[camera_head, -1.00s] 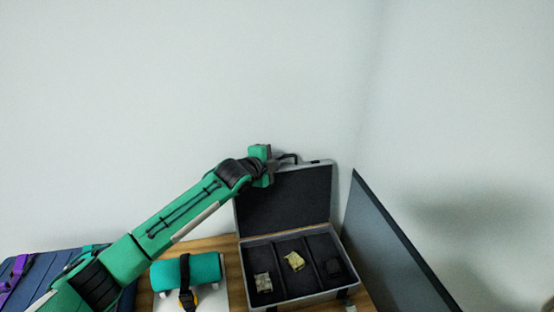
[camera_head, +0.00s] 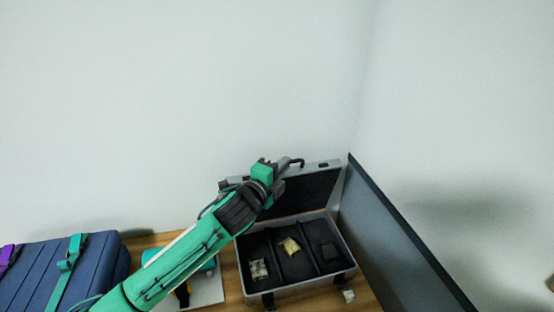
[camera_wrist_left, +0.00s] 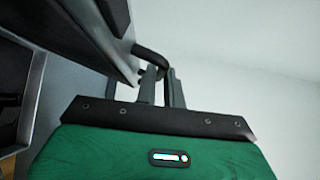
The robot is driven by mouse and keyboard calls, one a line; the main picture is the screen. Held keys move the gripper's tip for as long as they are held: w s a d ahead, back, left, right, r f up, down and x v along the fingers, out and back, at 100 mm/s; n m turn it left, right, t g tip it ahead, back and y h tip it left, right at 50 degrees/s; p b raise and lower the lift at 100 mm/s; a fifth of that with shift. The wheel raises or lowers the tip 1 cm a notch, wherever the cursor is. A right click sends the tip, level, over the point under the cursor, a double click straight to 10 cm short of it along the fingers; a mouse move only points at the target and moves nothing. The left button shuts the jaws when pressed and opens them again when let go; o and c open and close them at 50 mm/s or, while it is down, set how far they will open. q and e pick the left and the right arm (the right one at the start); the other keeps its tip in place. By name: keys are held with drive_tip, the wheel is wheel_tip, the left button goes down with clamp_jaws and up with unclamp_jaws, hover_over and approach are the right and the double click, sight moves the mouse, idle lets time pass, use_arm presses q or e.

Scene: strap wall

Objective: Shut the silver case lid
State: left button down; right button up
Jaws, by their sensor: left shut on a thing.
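The lid is dark inside with a silver rim. My left gripper (camera_head: 288,165) is at the lid's top edge, shut on its dark handle (camera_wrist_left: 152,58). In the left wrist view the gripper's fingers (camera_wrist_left: 162,88) close around the handle, and the lid (camera_wrist_left: 92,28) is at upper left. The base has three compartments holding small items, including a yellowish one (camera_head: 290,246). My right gripper is out of view.
A dark upright panel (camera_head: 395,235) stands close at the case's right. At left lie a blue case with straps (camera_head: 60,270) and a white board (camera_head: 208,290) with a teal roll (camera_head: 152,256), partly hidden by my arm. Walls rise behind.

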use_arm(q)
drive_tip(key=shift+s+d+f, duration=0.15)
drive_tip(key=shift+s+f, duration=0.2)
drive_tip(key=shift+s, duration=0.45)
drive_tip(key=shift+s+d+f, duration=0.15)
drive_tip(key=shift+s+f, duration=0.2)
drive_tip(key=shift+s, duration=0.5)
drive_tip(key=shift+s+d+f, duration=0.15)
drive_tip(key=shift+s+f, duration=0.2)
drive_tip(key=shift+s, duration=0.45)
drive_tip(key=c, duration=1.8)
unclamp_jaws()
drive_tip(key=shift+w, duration=0.2)
drive_tip(key=shift+b+v, duration=1.85)
drive_tip(key=shift+v, duration=5.1)
